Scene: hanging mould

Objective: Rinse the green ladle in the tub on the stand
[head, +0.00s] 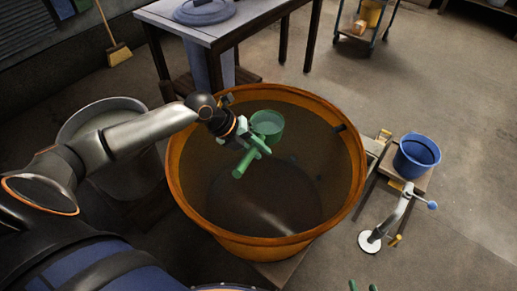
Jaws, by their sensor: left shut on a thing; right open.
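A large orange tub (178,190) stands in the middle of the head view, on a base whose wooden corner (283,270) shows below it. Its inside is dark with a pale sheen low down; I cannot tell the liquid level. My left gripper (258,143) reaches over the tub's left rim and is shut on the green ladle (267,123). The ladle's round cup is at the upper right of the gripper, its handle end at the lower left, all within the tub's outline. My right gripper (362,287) shows only as two parted green fingertips at the bottom edge.
A blue bucket (415,160) sits on a small wooden stool at the right, beside a metal arm with a white round foot (370,241). A grey pail (70,125) stands left of the tub. A table (225,32) stands behind.

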